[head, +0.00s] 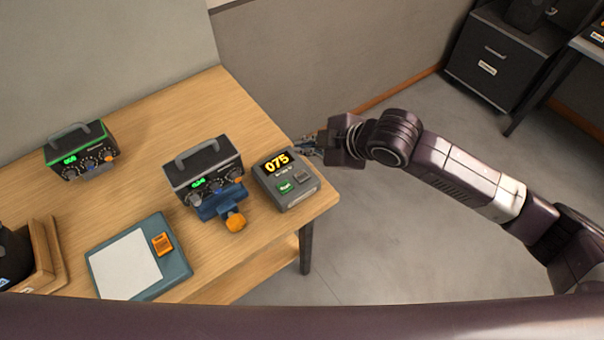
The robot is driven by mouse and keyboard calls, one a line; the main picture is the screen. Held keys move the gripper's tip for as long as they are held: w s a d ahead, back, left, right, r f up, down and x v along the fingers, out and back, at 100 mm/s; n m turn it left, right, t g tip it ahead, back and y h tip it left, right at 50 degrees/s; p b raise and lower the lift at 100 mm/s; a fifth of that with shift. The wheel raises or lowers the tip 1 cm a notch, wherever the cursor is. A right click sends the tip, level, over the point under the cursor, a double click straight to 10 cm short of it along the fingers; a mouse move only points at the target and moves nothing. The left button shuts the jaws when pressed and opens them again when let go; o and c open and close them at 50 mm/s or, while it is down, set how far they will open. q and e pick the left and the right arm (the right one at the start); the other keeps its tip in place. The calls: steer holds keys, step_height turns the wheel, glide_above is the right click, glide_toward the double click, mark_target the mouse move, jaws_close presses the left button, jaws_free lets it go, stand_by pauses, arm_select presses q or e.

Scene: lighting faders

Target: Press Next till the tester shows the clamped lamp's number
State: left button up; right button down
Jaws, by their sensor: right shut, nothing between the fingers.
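The tester (286,199) is a grey box near the table's right corner. Its display (277,162) reads 075 in yellow digits. A green button (285,188) and a dark button (303,176) sit below the display; their lettering is too small to read surely. A dark lamp unit (203,163) with a handle stands left of the tester, with a blue clamp (222,201) and orange knob (235,222) at its front. Its small green number is unreadable. My right gripper (310,146) is shut and empty, at the tester's right back edge; contact cannot be told. My left gripper is out of view.
A second dark unit (82,151) with green trim stands at the table's left. A teal tray (178,259) with a white sheet and orange item lies in front. A wooden holder (46,255) is at far left. The table's back middle is clear.

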steer(key=b, duration=0.8)
glide_above(304, 177)
step_height(304, 177, down, 7)
steer(key=shift+r, duration=0.15)
steer(key=shift+f, duration=1.05)
steer(key=shift+f, duration=0.1)
steer(key=shift+f, duration=0.35)
steer(key=shift+f, duration=0.35)
stand_by(0.6)
steer(key=shift+r+p, duration=0.8)
steer(key=shift+p, duration=0.25)
